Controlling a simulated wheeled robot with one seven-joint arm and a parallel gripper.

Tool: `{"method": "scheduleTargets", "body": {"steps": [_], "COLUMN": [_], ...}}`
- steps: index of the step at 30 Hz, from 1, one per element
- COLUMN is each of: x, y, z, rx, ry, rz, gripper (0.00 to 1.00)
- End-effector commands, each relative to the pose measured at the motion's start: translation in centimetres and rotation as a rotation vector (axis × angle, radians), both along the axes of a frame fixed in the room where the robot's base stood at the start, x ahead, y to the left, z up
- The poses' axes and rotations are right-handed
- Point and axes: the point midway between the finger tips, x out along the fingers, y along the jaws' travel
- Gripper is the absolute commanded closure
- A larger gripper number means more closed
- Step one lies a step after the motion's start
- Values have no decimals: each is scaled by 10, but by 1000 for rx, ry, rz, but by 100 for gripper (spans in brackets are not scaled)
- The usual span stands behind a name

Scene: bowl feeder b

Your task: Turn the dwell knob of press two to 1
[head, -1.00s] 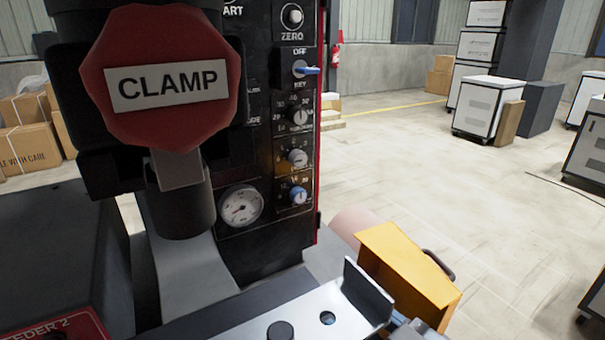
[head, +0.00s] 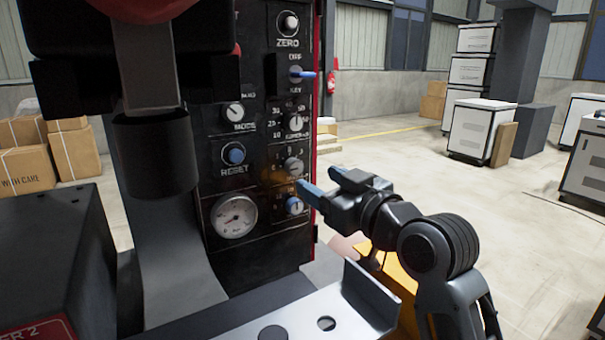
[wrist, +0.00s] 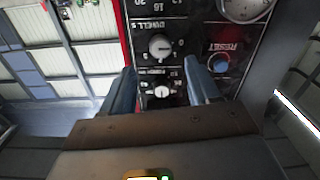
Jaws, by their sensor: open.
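The dwell knob (head: 293,167) is a grey round dial on the right column of the press's black panel (head: 258,185). It also shows upside down in the wrist view (wrist: 160,47), with the DWELL label beside it. The number its pointer stands at is too small to read. In the wrist view my gripper (wrist: 160,72) is open and empty. The dwell knob lies just beyond the gap between the fingers, apparently not gripped.
The blue key switch (head: 304,74) juts out higher up. A gauge (head: 234,215) and reset button (head: 234,153) are left. A metal bracket (head: 368,293) stands below my gripper.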

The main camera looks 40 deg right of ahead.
Motion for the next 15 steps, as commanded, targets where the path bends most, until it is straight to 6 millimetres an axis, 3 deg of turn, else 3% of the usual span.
{"method": "scheduleTargets", "body": {"steps": [9, 15], "x": [48, 63], "y": [-8, -10], "z": [1, 0], "rx": [1, 1], "ry": [0, 0], "rz": [1, 1], "gripper": [39, 39]}}
